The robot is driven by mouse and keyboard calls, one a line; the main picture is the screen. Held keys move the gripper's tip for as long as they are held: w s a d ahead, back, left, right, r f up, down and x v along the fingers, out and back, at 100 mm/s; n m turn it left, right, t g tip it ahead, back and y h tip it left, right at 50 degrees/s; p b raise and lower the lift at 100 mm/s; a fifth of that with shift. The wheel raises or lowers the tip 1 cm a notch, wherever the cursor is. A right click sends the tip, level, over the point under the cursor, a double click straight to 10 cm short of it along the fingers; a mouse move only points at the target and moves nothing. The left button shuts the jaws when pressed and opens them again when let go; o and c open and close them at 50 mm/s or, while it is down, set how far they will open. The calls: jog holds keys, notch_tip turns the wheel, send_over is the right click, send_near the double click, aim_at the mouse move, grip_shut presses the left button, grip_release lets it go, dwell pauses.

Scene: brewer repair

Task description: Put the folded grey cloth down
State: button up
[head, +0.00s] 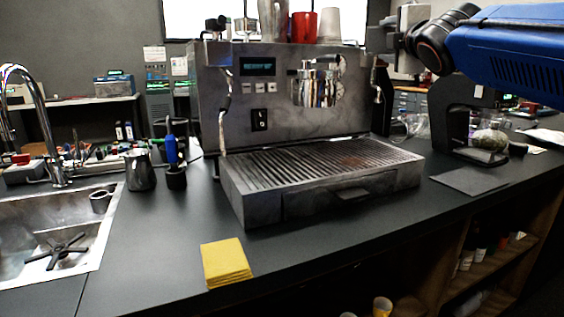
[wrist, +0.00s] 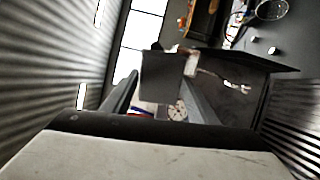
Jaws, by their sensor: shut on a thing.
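My gripper (wrist: 160,88) is shut on the folded grey cloth (wrist: 162,68), which shows as a flat grey block between the two fingers in the wrist view. In the head view my gripper (head: 385,41) is at the upper right, raised well above the counter, beside the right end of the espresso machine. The cloth is hard to tell from the grey gripper parts there. The black counter (head: 330,235) runs across the front.
A yellow folded cloth (head: 226,262) lies near the counter's front edge. The espresso machine (head: 275,95) with its drip tray (head: 320,180) fills the middle. A dark flat mat (head: 470,180) lies right of it, before a grinder (head: 460,110). A sink (head: 55,245) is at left.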

jog(key=shift+s+d+r, duration=0.15)
jog(key=shift+r, duration=0.15)
jog(key=shift+s+r+g, duration=0.15)
jog(key=shift+r+g, duration=0.15)
dwell(0.3)
jog(key=shift+s+a+r+y, duration=0.2)
jog(key=shift+a+r+y, duration=0.05)
jog(key=shift+a+y, duration=0.25)
